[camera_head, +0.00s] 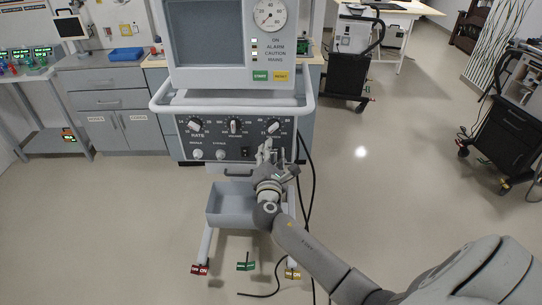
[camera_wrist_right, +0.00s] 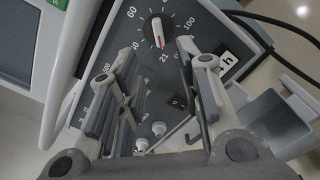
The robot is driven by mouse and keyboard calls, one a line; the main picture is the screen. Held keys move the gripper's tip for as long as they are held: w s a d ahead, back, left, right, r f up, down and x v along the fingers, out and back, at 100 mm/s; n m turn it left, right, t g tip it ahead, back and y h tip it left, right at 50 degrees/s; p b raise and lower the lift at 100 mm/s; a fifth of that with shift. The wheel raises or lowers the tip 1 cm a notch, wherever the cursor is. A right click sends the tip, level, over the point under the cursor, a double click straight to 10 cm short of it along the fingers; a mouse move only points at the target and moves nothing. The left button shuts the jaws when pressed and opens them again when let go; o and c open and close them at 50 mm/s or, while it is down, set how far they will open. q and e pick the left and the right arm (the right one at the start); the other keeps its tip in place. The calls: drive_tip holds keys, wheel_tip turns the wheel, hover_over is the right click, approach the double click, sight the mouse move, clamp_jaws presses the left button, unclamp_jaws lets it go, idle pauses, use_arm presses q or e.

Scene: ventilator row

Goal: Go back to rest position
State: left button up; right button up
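My right gripper (camera_head: 271,150) is in front of the right part of the ventilator's control panel (camera_head: 222,148), below the right dial (camera_head: 274,127). In the right wrist view my right gripper (camera_wrist_right: 167,65) has its two fingers spread apart with nothing between them. A dial with a white and red pointer (camera_wrist_right: 157,30) shows just beyond the fingertips, apart from them as far as I can tell. My left gripper is not in view.
The ventilator's white handle rail (camera_head: 160,100) and grey bin (camera_head: 228,205) are close to my right arm. A black cable (camera_head: 312,185) hangs beside it. Coloured tags (camera_head: 246,266) are near the floor. More ventilators stand at the back (camera_head: 352,45) and right (camera_head: 508,130). Open floor (camera_head: 400,170) lies between.

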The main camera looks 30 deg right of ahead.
drive_tip(key=shift+s+a, duration=0.35)
drive_tip(key=shift+s, duration=0.15)
drive_tip(key=s+a+f+m+g+y, duration=0.2)
drive_tip(key=s+f, duration=0.3)
drive_tip(key=f, duration=0.7)
drive_tip(key=s+a+f+m+g+y, duration=0.1)
drive_tip(key=s+f+g+y, duration=0.2)
drive_tip(key=f, duration=0.8)
drive_tip(key=s+a+f+m+g+y, duration=0.15)
drive_tip(key=s+f, duration=0.45)
drive_tip(key=f, duration=0.6)
drive_tip(key=s+a+f+m+g+y, duration=0.1)
drive_tip(key=s+f+m, duration=0.3)
drive_tip(key=s, duration=0.8)
drive_tip(key=s+a+f+m+g+y, duration=0.1)
drive_tip(key=s+a+f+m+g, duration=0.3)
drive_tip(key=s+f, duration=0.5)
drive_tip(key=s+a+f+m+g+y, duration=0.2)
drive_tip(key=s+f+m, duration=0.3)
drive_tip(key=s, duration=1.2)
drive_tip(key=shift+a+f, duration=0.45)
drive_tip(key=shift+f, duration=0.4)
